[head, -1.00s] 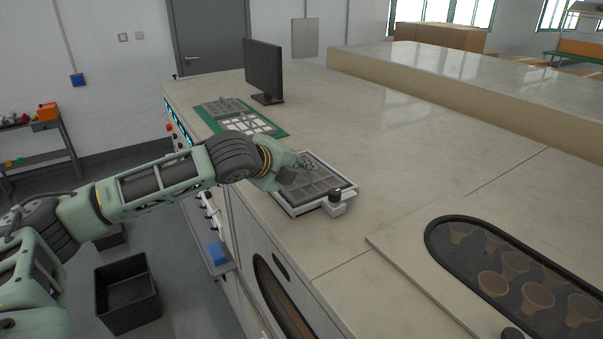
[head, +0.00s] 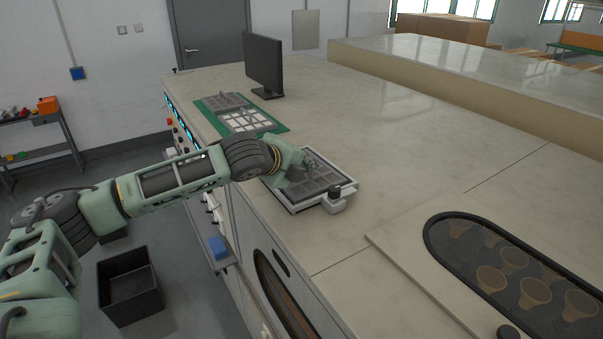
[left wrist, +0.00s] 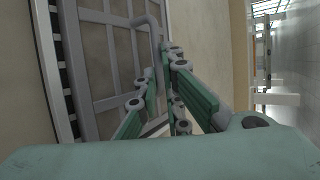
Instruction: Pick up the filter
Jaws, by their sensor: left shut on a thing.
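The filter (head: 318,186) looks like a flat grey gridded panel. It lies in a pale frame on the near part of the counter. In the left wrist view the filter (left wrist: 98,62) fills the left side, with a bent grey handle (left wrist: 148,30) standing along its right edge. In the left wrist view my left gripper (left wrist: 160,82) is shut at the lower end of the handle. The exact contact is partly hidden by the fingers. My right gripper is not in view.
A green board (head: 273,128) with gridded panels and a monitor (head: 264,66) stand beyond. An oval window (head: 508,262) shows several amber cups. The middle of the counter is clear.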

